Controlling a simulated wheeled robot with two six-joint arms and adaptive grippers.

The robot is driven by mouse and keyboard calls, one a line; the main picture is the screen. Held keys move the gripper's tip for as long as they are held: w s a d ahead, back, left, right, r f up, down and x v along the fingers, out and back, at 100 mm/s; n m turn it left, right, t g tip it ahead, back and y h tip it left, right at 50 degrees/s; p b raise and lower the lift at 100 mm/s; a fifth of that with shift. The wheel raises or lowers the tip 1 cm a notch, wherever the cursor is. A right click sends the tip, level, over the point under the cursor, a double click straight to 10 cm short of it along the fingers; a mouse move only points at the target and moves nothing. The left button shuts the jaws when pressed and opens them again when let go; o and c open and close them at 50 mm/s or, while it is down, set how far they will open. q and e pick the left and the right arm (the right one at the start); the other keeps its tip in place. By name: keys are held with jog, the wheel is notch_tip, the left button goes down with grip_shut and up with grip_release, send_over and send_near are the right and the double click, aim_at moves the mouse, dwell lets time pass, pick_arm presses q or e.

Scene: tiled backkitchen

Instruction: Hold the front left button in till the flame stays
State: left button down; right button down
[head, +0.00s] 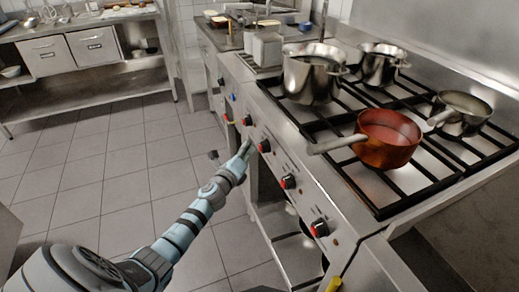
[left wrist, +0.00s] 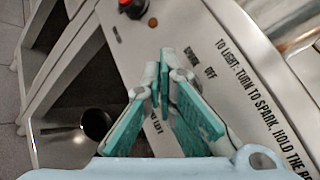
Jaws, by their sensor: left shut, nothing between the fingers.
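The cooker's front panel (head: 306,207) carries a row of black knobs with red marks. A small orange-brown button (left wrist: 153,22) shows just beyond the fingertips, near a black and red knob (left wrist: 132,8). I cannot tell whether the fingertips touch anything. What lies under the fingers is hidden. No flame is visible. My right gripper is out of view.
A copper pan (head: 388,142), steel pots (head: 312,76) and a small pan (head: 461,112) stand on the black grates. The copper pan's handle reaches toward the front edge. A steel bench (head: 75,24) stands at the back left.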

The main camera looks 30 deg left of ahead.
pick_arm(q)
jog(key=shift+w+d, duration=0.2)
jog(key=shift+w, duration=0.1)
jog(key=shift+w+d, duration=0.2)
jog(key=shift+w, duration=0.05)
dwell(1.3)
jog(key=shift+s+a, duration=0.1)
dwell(2.8)
jog(key=shift+s+a, duration=0.35)
jog(key=shift+s, duration=0.2)
jog(key=shift+s+a+b, duration=0.3)
jog(key=shift+s+a, duration=0.45)
jog(key=shift+s, duration=0.3)
jog(key=shift+s+a+b, duration=0.3)
jog(key=shift+s+a, duration=0.4)
jog(key=shift+s, duration=0.3)
